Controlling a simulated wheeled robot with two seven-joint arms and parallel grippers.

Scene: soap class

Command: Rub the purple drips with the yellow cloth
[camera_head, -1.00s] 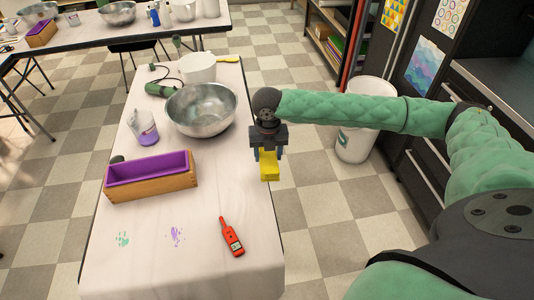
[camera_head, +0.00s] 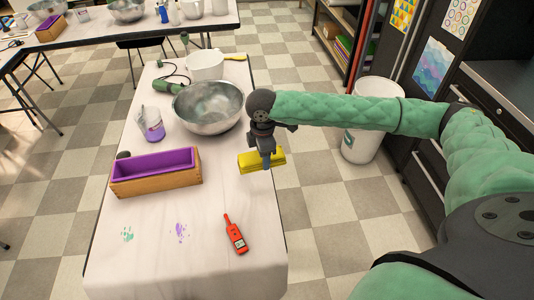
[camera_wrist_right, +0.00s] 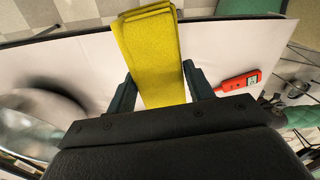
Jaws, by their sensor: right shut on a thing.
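The yellow cloth (camera_head: 250,161) is folded into a flat strip. My right gripper (camera_head: 266,164) is shut on it and holds it above the right edge of the table, level with the wooden mold. The cloth also shows in the right wrist view (camera_wrist_right: 152,55) between the two fingers (camera_wrist_right: 160,90). The purple drips (camera_head: 181,232) are a small smear on the white table (camera_head: 150,265), nearer the front and apart from the cloth. My left gripper is not in view.
A green smear (camera_head: 127,234) lies left of the purple drips. A red handheld device (camera_head: 235,234) lies to their right. Behind stand a wooden mold with purple lining (camera_head: 157,182), a cup with purple liquid (camera_head: 152,127) and a metal bowl (camera_head: 209,107).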

